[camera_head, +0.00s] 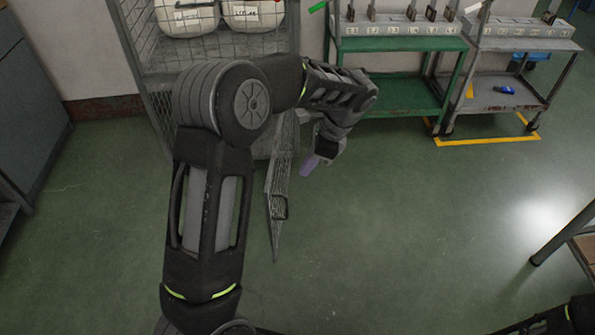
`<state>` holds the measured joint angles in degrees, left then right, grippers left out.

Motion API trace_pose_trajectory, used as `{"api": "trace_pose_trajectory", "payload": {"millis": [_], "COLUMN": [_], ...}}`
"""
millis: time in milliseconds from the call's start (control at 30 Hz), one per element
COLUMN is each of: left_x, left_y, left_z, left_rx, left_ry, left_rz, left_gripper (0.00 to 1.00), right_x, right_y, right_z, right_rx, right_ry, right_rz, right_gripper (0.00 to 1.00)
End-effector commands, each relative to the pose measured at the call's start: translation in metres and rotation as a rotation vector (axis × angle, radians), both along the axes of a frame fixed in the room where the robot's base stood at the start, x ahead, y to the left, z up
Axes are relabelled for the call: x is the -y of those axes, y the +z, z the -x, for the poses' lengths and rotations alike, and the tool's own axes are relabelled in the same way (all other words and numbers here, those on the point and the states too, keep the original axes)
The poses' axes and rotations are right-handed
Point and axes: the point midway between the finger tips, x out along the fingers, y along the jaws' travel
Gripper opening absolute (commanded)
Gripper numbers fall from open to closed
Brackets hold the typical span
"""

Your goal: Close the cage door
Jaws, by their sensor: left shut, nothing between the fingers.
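The wire mesh cage (160,60) stands at the top left, with white bundles (187,17) on its upper shelf. Its mesh door (277,190) stands open, swung out toward me and seen nearly edge-on. My left arm crosses in front of the cage and hides part of it and the door's upper part. My left gripper (311,164) points down just right of the door, shut and empty, with purplish fingertips. I cannot tell whether it touches the door. Only a dark piece of my right arm shows at the bottom right corner; its gripper is out of view.
A green cart (400,44) and a grey cart (520,44) with small fixtures on top stand at the upper right. Yellow tape (487,141) marks the floor there. A grey cabinet (30,100) is at the left. The green floor (400,230) is clear in the middle.

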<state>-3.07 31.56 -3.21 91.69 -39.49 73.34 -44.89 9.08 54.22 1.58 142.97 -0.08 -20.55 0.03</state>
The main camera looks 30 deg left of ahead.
Motion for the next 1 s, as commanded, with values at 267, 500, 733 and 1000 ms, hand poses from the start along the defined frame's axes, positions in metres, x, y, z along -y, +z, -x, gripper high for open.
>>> {"api": "trace_pose_trajectory", "payload": {"millis": [267, 500, 733, 1000], "left_x": [-0.015, -0.031, -0.060, -0.066], "left_y": [-0.044, -0.089, -0.085, -0.084], "left_z": [0.008, 0.016, 0.029, 0.033], "left_rx": [-0.004, -0.004, 0.001, 0.000], "left_ry": [0.002, 0.001, 0.003, 0.000], "left_rz": [0.000, 0.001, 0.001, 0.000], "left_gripper": [0.00, 0.00, 0.00, 0.00], "right_x": [0.000, 0.001, 0.002, 0.003], "right_y": [-0.014, -0.027, -0.031, -0.032], "right_z": [0.000, -0.001, -0.003, -0.003], "right_rx": [0.000, 0.001, 0.004, 0.004], "right_ry": [-0.001, -0.004, -0.008, -0.009], "right_rz": [0.000, 0.001, 0.004, 0.005], "right_gripper": [0.00, 0.00, 0.00, 0.00]}}
